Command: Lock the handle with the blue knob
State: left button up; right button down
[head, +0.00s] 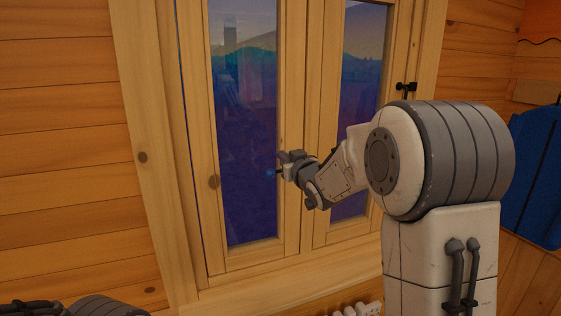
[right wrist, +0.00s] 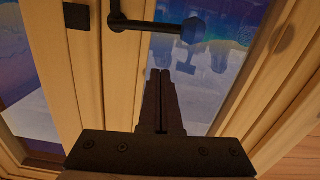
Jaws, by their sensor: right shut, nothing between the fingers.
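A wooden window has two casements. A dark handle with a blue knob (head: 270,172) is at the inner edge of the left casement, the knob showing in front of the glass. In the right wrist view the dark handle (right wrist: 150,25) runs roughly sideways from its mount to the rounded blue knob (right wrist: 193,30), just beyond the fingertips. My right gripper (head: 283,160) is beside the handle and partly hides it. Its fingers (right wrist: 162,75) are shut together and empty, apart from the knob in that view. My left gripper does not show clearly.
A second dark handle (head: 406,88) is on the right casement's outer side. The wooden sill (head: 265,295) runs below the window. Log walls flank it, and a blue object (head: 538,175) stands at the far right. White rounded shapes (head: 355,311) show at the bottom.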

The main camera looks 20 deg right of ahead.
jog(key=shift+w+d+f+p, duration=0.1)
jog(key=shift+f+p, duration=0.1)
jog(key=shift+f, duration=0.7)
jog(key=shift+w+d+f+p, duration=0.1)
jog(key=shift+f+p, duration=0.1)
jog(key=shift+f, duration=0.65)
jog(key=d+f+n+b, duration=0.2)
jog(key=f+n+b, duration=0.2)
jog(key=n+b, duration=0.4)
jog(key=d+f+n+h+b, duration=0.1)
jog(key=n+b, duration=0.7)
jog(key=b, duration=1)
jog(key=shift+d+f+n+t, duration=0.35)
jog(key=shift+d+f, duration=0.4)
jog(key=shift+f, duration=0.65)
